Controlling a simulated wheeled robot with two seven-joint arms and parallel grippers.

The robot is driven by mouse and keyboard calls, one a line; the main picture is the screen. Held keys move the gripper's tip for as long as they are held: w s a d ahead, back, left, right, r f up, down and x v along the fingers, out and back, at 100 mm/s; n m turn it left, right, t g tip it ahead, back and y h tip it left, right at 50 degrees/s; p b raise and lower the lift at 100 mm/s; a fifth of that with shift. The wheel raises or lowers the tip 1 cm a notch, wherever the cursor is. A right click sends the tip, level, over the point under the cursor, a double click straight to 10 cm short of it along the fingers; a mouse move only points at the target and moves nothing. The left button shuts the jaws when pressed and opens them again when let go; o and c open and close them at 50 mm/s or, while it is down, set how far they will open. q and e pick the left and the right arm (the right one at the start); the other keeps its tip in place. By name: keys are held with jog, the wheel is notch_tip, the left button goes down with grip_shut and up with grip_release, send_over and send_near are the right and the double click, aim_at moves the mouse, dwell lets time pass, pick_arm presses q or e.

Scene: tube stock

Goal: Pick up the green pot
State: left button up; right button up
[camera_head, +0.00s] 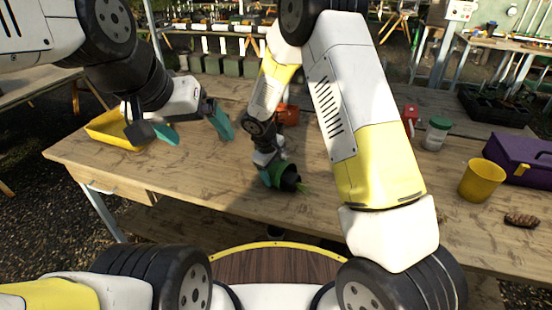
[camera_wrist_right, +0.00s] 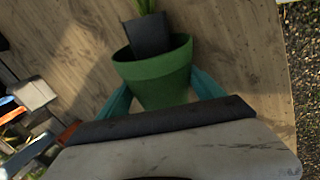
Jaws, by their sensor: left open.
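The green pot (camera_head: 272,174) is at the middle of the wooden table, tipped over with its mouth toward the lower right. A black inner pot (camera_head: 289,177) with a few green leaves sits in it. My right gripper (camera_head: 269,168) is around the pot. In the right wrist view the green pot (camera_wrist_right: 158,78) fills the space between the teal fingers, which press on both its sides. Whether it touches the table is unclear. My left gripper (camera_head: 195,129) is open and empty above the table's left part.
A yellow tray (camera_head: 108,130) lies at the table's left end. An orange pot (camera_head: 288,114) stands behind my right gripper. A jar with a green lid (camera_head: 436,134), a yellow pot (camera_head: 481,181), a purple toolbox (camera_head: 520,158) and a pine cone (camera_head: 521,220) are on the right. The front left tabletop is clear.

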jog(key=c, duration=0.7)
jog(key=shift+c, duration=0.3)
jog(key=shift+r, duration=0.15)
